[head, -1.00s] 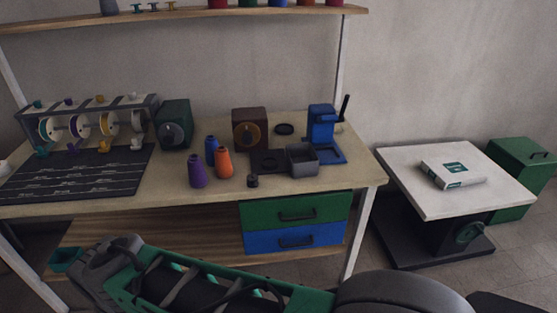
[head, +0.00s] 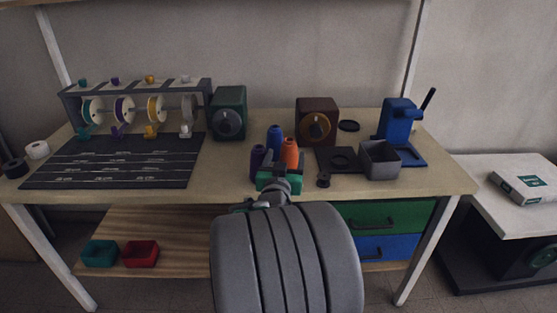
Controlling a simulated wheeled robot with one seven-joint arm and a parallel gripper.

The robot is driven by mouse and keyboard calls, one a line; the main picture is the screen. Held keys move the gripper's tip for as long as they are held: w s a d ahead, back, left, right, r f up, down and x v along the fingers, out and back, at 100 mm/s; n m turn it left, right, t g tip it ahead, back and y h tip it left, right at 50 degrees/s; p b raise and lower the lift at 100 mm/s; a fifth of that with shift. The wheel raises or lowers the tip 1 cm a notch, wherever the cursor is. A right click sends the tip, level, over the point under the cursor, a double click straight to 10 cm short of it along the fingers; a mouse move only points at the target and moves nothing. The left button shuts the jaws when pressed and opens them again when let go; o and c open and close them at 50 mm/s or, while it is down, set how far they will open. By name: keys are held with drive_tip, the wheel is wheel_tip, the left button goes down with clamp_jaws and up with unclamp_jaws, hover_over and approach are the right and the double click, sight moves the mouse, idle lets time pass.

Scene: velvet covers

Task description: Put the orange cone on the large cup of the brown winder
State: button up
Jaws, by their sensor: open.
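The orange cone (head: 290,151) stands upright on the table, its lower part hidden behind my gripper. My gripper (head: 278,179) is at the table's front edge, just in front of the cones. I see it from behind, so its fingertips are mostly hidden; it is open, and I cannot tell if it touches a cone. The brown winder (head: 317,116), a box with a round dial on its front, stands behind and right of the orange cone. A dark square plate with a ring (head: 343,159) lies in front of it. I cannot tell which part is the large cup.
A blue cone (head: 274,138) and a purple cone (head: 257,160) stand close beside the orange one. A green box (head: 228,113) stands left of the winder.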

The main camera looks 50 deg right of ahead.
sight(288, 147)
drive_tip(key=x, duration=0.7)
drive_tip(key=shift+w+d, duration=0.1)
drive_tip(key=shift+d, duration=0.2)
drive_tip(key=shift+r, duration=0.1)
drive_tip(key=shift+a, duration=0.1)
drive_tip(key=shift+c, duration=0.4)
clamp_jaws()
